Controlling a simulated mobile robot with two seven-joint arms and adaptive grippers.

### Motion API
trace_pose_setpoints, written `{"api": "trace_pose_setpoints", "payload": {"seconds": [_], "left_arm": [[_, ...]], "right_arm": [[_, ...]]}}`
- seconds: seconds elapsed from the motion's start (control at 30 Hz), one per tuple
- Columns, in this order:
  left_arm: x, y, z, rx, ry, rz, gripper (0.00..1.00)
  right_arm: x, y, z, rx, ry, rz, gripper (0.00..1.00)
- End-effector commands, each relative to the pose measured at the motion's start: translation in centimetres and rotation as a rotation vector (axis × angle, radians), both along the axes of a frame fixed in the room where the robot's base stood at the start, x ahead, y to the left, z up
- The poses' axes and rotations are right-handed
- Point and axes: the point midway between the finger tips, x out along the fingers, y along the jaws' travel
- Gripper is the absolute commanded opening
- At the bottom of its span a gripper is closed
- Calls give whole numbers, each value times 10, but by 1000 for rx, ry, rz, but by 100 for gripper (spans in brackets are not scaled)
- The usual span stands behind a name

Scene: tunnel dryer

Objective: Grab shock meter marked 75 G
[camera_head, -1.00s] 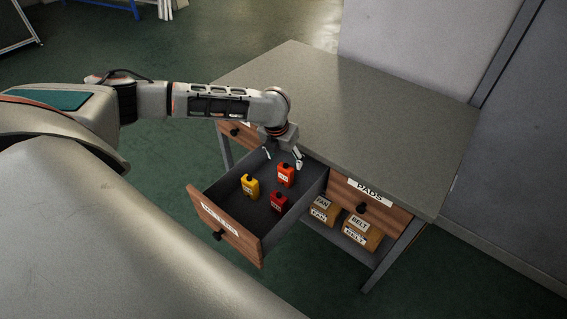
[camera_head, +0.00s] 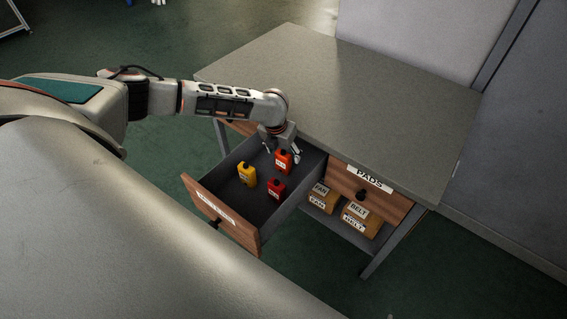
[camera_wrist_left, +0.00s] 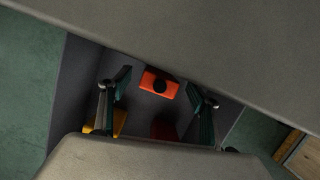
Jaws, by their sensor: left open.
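Three small shock meters stand in the open drawer (camera_head: 222,200): an orange one (camera_head: 283,163), a yellow one (camera_head: 247,175) and a dark red one (camera_head: 276,189). Their labels are too small to read, so I cannot tell which is marked 75 G. My left gripper (camera_head: 282,150) is open and empty, just above the orange meter at the back of the drawer. The yellow (camera_wrist_left: 119,122) and dark red (camera_wrist_left: 164,128) meters are partly hidden there.
The grey tabletop (camera_head: 370,105) overhangs the drawer's back, close to my left wrist. A shut drawer labelled PADS (camera_head: 369,180) is to the right. Labelled boxes (camera_head: 357,217) sit on the shelf below it. The drawer's front left part is clear.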

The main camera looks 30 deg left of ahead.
Motion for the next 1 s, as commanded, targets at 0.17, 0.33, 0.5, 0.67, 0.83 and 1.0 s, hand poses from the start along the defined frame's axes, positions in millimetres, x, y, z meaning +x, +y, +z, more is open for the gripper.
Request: {"api": "trace_pose_setpoints", "payload": {"seconds": [0.17, 0.33, 0.5, 0.67, 0.83, 1.0], "left_arm": [[0, 0, 0, 0, -1, 0, 62], [0, 0, 0, 0, 0, 0, 23], [0, 0, 1, 0, -1, 0, 8], [0, 0, 1, 0, -1, 0, 7], [1, 0, 9, 1, -2, -1, 7], [1, 0, 30, 0, -4, 0, 7]], "right_arm": [[0, 0, 1, 1, -1, 0, 100], [1, 1, 1, 3, -1, -1, 100], [1, 1, 2, 3, -4, -2, 100], [2, 1, 3, 4, -5, -2, 100], [2, 1, 5, 4, -6, -2, 100], [3, 1, 10, 4, -10, -2, 100]]}}
